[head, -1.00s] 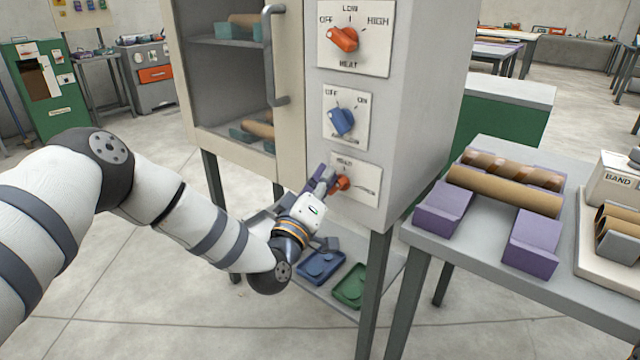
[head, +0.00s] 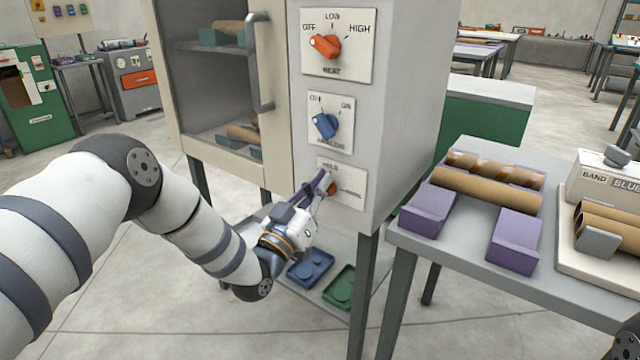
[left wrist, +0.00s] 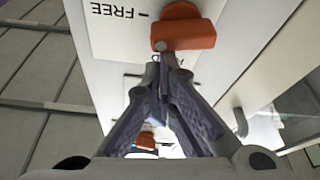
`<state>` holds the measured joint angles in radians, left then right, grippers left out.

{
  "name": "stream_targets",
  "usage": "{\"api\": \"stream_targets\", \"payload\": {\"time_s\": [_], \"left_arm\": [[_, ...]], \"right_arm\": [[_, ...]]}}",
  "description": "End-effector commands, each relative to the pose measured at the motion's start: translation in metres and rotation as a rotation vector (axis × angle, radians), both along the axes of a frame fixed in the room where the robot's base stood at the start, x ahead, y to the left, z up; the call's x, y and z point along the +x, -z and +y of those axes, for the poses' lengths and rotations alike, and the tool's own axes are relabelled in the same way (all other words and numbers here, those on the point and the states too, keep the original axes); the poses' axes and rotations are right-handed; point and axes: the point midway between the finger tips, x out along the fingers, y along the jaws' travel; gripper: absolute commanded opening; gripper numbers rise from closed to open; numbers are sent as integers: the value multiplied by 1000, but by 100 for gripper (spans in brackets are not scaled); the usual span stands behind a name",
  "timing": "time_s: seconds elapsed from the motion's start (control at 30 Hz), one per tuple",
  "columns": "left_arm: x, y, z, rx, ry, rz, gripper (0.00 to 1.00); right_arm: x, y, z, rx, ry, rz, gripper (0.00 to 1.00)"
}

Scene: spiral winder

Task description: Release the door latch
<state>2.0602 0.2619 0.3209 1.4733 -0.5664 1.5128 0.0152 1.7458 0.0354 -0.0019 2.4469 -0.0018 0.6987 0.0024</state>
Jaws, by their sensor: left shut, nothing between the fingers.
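The door latch is an orange turning lever (head: 333,188) on the lowest white plate (head: 350,172) of the grey cabinet front. The plate is marked HOLD at its top and has a second mark at the right. In the left wrist view the orange lever (left wrist: 183,35) sits close beyond my fingertips, with the word FREE upside down to its left. My left gripper (head: 324,178) is shut and empty, its tips at the lever's upper left in the head view. I cannot tell whether they touch it. The cabinet door (head: 280,110) looks closed. My right gripper is out of view.
An orange HEAT knob (head: 325,46) and a blue knob (head: 325,126) sit above the latch. The door handle (head: 262,60) stands out at the left. Blue (head: 311,267) and green (head: 340,288) trays lie on the low shelf. A table with cardboard tubes (head: 487,188) stands at right.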

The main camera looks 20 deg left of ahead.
Motion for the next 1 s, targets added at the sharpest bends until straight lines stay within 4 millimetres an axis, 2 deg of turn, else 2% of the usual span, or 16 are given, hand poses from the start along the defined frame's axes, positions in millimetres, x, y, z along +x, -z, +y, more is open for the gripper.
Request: {"api": "stream_targets", "payload": {"time_s": [0.2,0.23,0.3,0.5,0.6,0.77,1.0], "left_arm": [[8,-56,-1,2,0,-23,0],[-2,-43,1,2,0,-8,0],[-19,-33,6,1,1,-4,0],[-60,-16,17,1,1,-3,0],[-74,-10,20,3,0,-2,0],[-84,-7,23,0,1,-4,0],[-85,-6,23,1,1,-4,0]], "right_arm": [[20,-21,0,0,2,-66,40],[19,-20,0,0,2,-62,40],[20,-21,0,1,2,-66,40],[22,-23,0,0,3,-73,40],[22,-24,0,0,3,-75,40],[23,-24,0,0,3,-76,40],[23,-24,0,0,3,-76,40]]}}
